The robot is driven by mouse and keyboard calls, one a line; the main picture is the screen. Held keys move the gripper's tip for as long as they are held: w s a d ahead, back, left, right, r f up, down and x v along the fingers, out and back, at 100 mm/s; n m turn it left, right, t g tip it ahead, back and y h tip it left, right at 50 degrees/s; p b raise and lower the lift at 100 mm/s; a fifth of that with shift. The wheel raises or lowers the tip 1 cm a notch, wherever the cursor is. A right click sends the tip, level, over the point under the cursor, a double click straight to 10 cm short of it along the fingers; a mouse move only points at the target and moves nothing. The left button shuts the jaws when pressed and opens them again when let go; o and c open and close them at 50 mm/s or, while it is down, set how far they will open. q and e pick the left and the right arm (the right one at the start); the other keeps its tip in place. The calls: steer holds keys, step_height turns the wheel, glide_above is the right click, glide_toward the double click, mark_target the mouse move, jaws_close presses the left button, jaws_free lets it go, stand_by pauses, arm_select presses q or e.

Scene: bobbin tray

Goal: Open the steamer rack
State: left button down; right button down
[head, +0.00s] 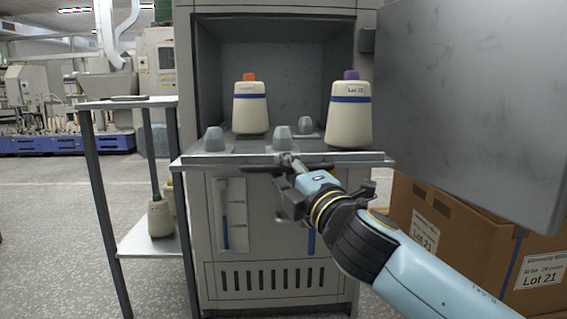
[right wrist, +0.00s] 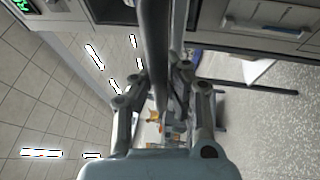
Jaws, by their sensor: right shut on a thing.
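The steamer rack (head: 345,157) is a grey metal tray with grey pegs, and its front edge sticks out of the open steamer cabinet (head: 265,279). Two cream bobbins stand on it: one with an orange top (head: 250,108) and one with a purple top (head: 349,115). My right gripper (head: 289,166) is shut at the middle of the rack's front edge. In the right wrist view a grey bar of the rack (right wrist: 154,45) runs between the fingers. The fingers partly hide the grip. My left gripper is not in view.
The cabinet door (head: 470,100) stands open at the right. Cardboard boxes (head: 455,243) stand below it. A side table (head: 125,103) with a lower shelf holding bobbins (head: 159,218) stands close at the left.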

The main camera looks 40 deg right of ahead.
steer(key=shift+s+a, duration=0.1)
steer(key=shift+s, duration=0.05)
steer(key=c, duration=1.6)
jaws_free()
steer(key=shift+o, duration=0.2)
steer(key=v, duration=1.2)
